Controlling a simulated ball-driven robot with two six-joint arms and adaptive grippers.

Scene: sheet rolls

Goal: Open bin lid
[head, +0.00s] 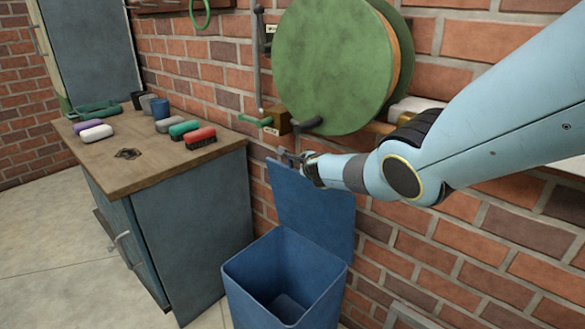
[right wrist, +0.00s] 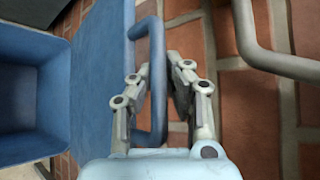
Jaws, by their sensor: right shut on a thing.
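The blue bin (head: 250,300) stands on the floor at the bottom centre of the head view, open at the top and seemingly empty inside. Its blue lid (head: 315,212) stands up almost vertically at the bin's back, close to the brick wall. My right gripper (head: 288,156) is at the lid's top edge. In the right wrist view, my right gripper (right wrist: 161,66) is shut on the lid's blue loop handle (right wrist: 157,42), with one finger on each side of it. The bin (right wrist: 30,152) shows at the left there. My left gripper is not in view.
A wooden-topped cabinet (head: 130,168) with brushes and cups stands left of the bin. A large green reel (head: 325,70) hangs on the wall above the lid. In the right wrist view, a grey pipe (right wrist: 270,60) runs near the gripper. Floor at the lower left is clear.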

